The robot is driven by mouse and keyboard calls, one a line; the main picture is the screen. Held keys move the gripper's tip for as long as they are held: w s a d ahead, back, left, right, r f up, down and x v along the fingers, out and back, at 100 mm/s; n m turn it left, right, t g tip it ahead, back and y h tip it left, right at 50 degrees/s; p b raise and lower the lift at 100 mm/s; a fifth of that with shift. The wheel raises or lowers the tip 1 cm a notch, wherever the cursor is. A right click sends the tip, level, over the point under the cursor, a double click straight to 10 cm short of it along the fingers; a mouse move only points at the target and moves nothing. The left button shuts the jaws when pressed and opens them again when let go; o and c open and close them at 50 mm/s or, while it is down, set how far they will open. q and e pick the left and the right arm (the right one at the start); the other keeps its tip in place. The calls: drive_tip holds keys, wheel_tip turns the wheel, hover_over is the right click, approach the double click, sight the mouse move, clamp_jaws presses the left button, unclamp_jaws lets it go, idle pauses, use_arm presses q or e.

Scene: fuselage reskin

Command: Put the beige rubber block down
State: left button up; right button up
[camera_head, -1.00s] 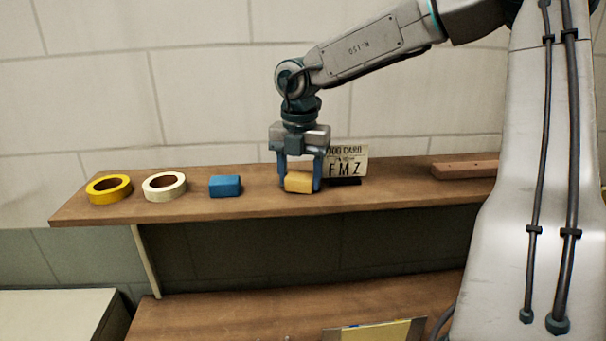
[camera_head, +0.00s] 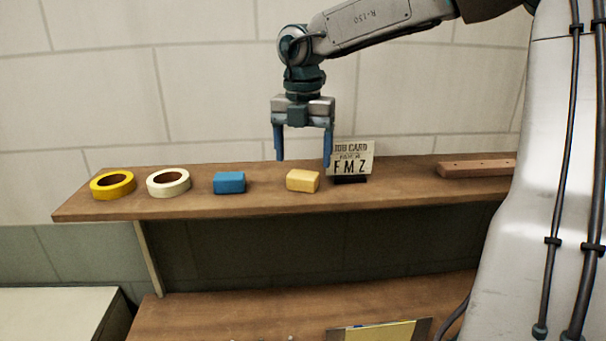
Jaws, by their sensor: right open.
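The beige rubber block (camera_head: 302,181) rests on the wooden shelf (camera_head: 400,191), between a blue block and a job card. My right gripper (camera_head: 303,162) is open and empty, its fingers pointing down just above and behind the block. The fingers are apart from the block and wider than it. My left gripper is not in view.
To the left on the shelf are a blue block (camera_head: 229,183), a white tape roll (camera_head: 168,183) and a yellow tape roll (camera_head: 113,185). A job card (camera_head: 353,158) reading "FMZ" stands close right of the beige block. A wooden bar (camera_head: 478,167) lies farther right.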

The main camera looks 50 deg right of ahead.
sight(303, 175)
wheel_tip(303, 175, up, 5)
drive_tip(key=shift+f, duration=0.2)
wheel_tip(303, 175, up, 3)
drive_tip(key=p, duration=0.3)
drive_tip(key=shift+f, duration=0.1)
